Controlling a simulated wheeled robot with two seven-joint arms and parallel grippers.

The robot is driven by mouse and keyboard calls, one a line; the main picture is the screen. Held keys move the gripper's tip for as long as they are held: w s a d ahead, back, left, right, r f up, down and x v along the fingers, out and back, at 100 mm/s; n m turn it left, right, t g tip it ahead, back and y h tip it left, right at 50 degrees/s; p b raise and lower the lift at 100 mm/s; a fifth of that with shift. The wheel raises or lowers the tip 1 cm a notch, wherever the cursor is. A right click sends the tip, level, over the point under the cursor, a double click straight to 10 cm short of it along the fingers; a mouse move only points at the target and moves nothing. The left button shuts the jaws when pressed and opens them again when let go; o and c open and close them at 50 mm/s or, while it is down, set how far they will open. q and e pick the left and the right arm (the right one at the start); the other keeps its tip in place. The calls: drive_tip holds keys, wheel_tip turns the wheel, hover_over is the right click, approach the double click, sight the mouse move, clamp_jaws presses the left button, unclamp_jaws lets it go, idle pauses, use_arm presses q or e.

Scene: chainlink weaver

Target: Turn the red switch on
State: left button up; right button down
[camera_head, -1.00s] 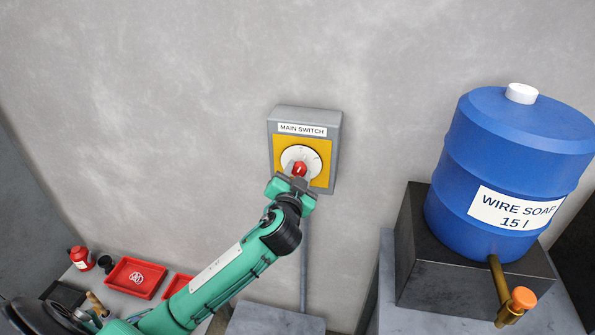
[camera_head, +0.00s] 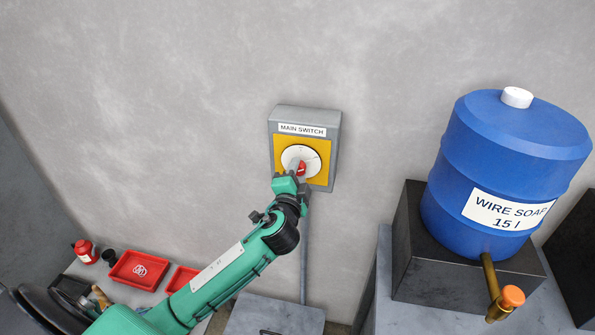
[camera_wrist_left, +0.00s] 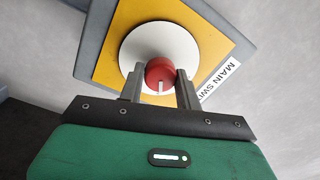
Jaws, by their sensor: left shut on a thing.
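The red switch (camera_head: 301,169) is a knob on a white disc (camera_head: 313,158), set on a yellow plate in a grey wall box labelled MAIN SWITCH (camera_head: 335,125). My left gripper (camera_head: 294,175) is at the knob, shut on it. In the left wrist view, the two grey fingers (camera_wrist_left: 159,84) stand on either side of the red knob (camera_wrist_left: 159,71). A pale mark shows on the knob's face, pointing toward the gripper body. My right gripper is in neither view.
A blue barrel labelled WIRE SOAP (camera_head: 505,170) stands on a dark block (camera_head: 415,245) at the right, with a brass tap (camera_head: 495,285). Red trays (camera_head: 138,270) and a red container (camera_head: 86,251) are at lower left. The wall around the switch box is clear.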

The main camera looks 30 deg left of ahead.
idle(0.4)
use_arm(q)
drive_tip(key=o, duration=1)
drive_tip(key=shift+s, duration=0.1)
drive_tip(key=shift+s+d+f, duration=0.15)
drive_tip(key=shift+s, duration=0.2)
drive_tip(key=b+v, duration=0.4)
drive_tip(key=v, duration=0.9)
